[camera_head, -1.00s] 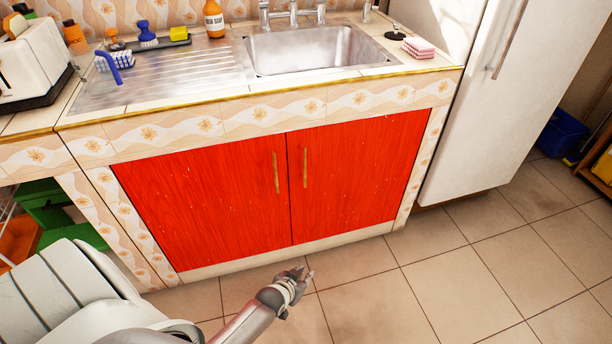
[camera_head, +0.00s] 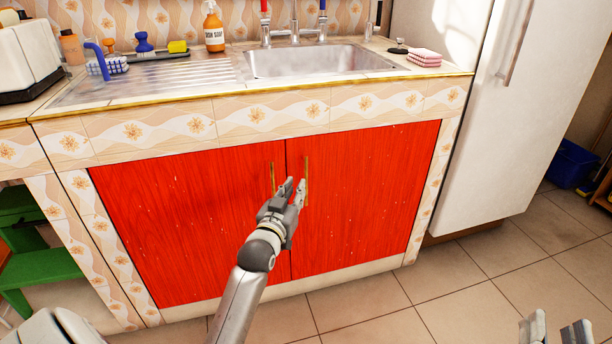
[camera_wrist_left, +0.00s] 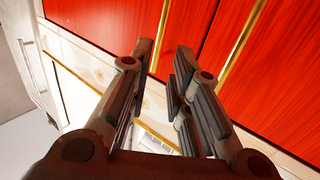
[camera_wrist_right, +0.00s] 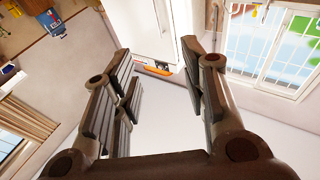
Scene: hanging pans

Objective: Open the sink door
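The red sink cabinet has a left door (camera_head: 185,220) and a right door (camera_head: 365,190), both closed. The left door's gold handle (camera_head: 272,178) and the right door's gold handle (camera_head: 307,172) stand upright beside the middle seam. My left gripper (camera_head: 295,184) is open in front of the doors, its fingertips near the handles. In the left wrist view, the right door's handle (camera_wrist_left: 161,36) appears between the open fingertips (camera_wrist_left: 164,48), and the left door's handle (camera_wrist_left: 238,45) lies outside them. I cannot tell whether they touch. My right gripper (camera_head: 556,328) is open and empty at the lower right.
The sink (camera_head: 315,62) and counter are above the doors, with a soap bottle (camera_head: 213,28) and sponges. A white fridge (camera_head: 490,130) stands close on the right. Green steps (camera_head: 45,265) are at the left. The tiled floor (camera_head: 450,285) in front is clear.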

